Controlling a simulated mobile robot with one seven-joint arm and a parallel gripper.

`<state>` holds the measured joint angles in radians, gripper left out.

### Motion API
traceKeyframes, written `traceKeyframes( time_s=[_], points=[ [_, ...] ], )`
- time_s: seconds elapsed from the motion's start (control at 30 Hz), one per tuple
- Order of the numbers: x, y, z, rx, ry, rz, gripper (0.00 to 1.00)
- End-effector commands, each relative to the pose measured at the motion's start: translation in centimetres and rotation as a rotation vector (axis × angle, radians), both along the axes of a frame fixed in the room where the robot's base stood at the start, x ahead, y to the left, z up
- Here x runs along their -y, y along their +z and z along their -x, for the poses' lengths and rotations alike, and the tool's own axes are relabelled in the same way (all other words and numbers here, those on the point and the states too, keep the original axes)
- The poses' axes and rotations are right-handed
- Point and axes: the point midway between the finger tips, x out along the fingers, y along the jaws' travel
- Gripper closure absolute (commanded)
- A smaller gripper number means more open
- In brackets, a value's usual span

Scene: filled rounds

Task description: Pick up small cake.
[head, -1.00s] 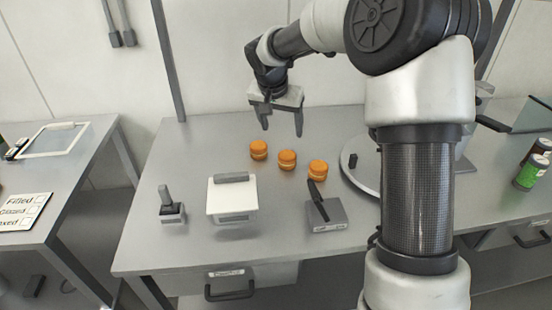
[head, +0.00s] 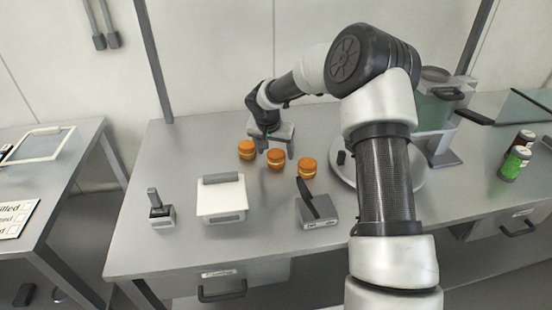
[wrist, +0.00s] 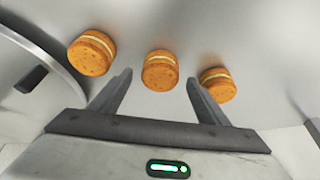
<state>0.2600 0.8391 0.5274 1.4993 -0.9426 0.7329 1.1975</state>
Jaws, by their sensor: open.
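Three small orange cakes with a pale filling band stand in a row on the grey metal table: a left cake (head: 247,150), a middle cake (head: 275,158) and a right cake (head: 307,168). My gripper (head: 273,150) is open and empty, just behind and above the row, around the middle cake's place in the head view. In the wrist view my gripper's fingers (wrist: 158,90) are spread, with the middle cake (wrist: 160,70) beyond and between their tips. The other cakes (wrist: 91,53) and (wrist: 217,84) lie outside the fingers. No contact with a cake is clear.
In front of the cakes stand a small dark stamp-like device (head: 160,212), a white-lidded box (head: 221,200) and a grey device with a black lever (head: 318,212). A round grey plate (head: 424,172) is at the right. Two cans (head: 515,162) stand farther right.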

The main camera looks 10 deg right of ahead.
Motion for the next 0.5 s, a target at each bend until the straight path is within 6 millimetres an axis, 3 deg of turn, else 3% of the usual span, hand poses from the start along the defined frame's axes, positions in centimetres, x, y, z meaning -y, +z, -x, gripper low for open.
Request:
traceKeyframes(
  time_s=[0.2, 0.47, 0.5],
  points=[
    [0.5, -2.7, -0.9, -0.001, 0.000, -0.002, 0.30],
    [0.5, -2.9, -1.0, 0.001, 0.001, 0.000, 0.30],
    [0.6, -2.9, -1.0, 0.001, 0.001, 0.000, 0.35]
  ],
)
